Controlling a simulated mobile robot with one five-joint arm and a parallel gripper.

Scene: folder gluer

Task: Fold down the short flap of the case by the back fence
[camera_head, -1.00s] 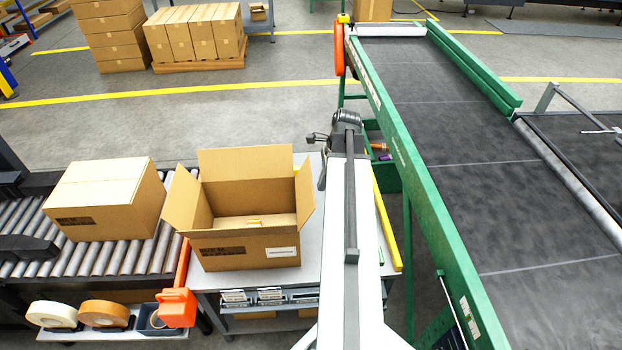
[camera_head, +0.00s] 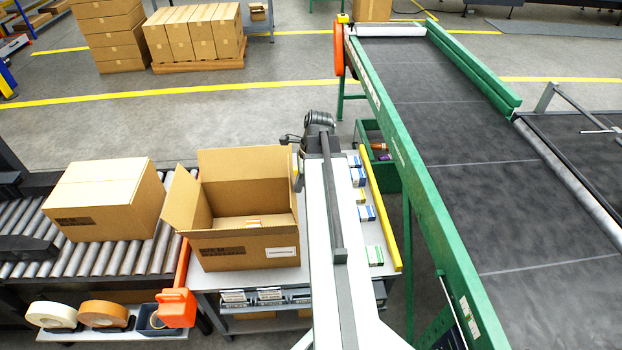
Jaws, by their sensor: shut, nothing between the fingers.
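The open brown case (camera_head: 235,250) stands on the grey bench. Its far flap (camera_head: 245,162) stands up, and its left short flap (camera_head: 181,200) leans outward. A small pale item lies inside on the case floor. The right short flap is not clearly visible now, as my arm covers that side. My gripper (camera_head: 297,172) is at the case's right rim, mostly hidden by my arm. It looks shut and empty; I cannot tell whether it touches the cardboard. A yellow bar (camera_head: 381,222) runs along the bench's right edge.
A closed carton (camera_head: 105,200) sits on the roller conveyor (camera_head: 90,258) at left. Small blue, white and green boxes (camera_head: 367,213) lie on the bench right of my arm. The green-framed belt conveyor (camera_head: 445,130) is at right. Tape rolls (camera_head: 103,313) and an orange tool (camera_head: 176,305) are front left.

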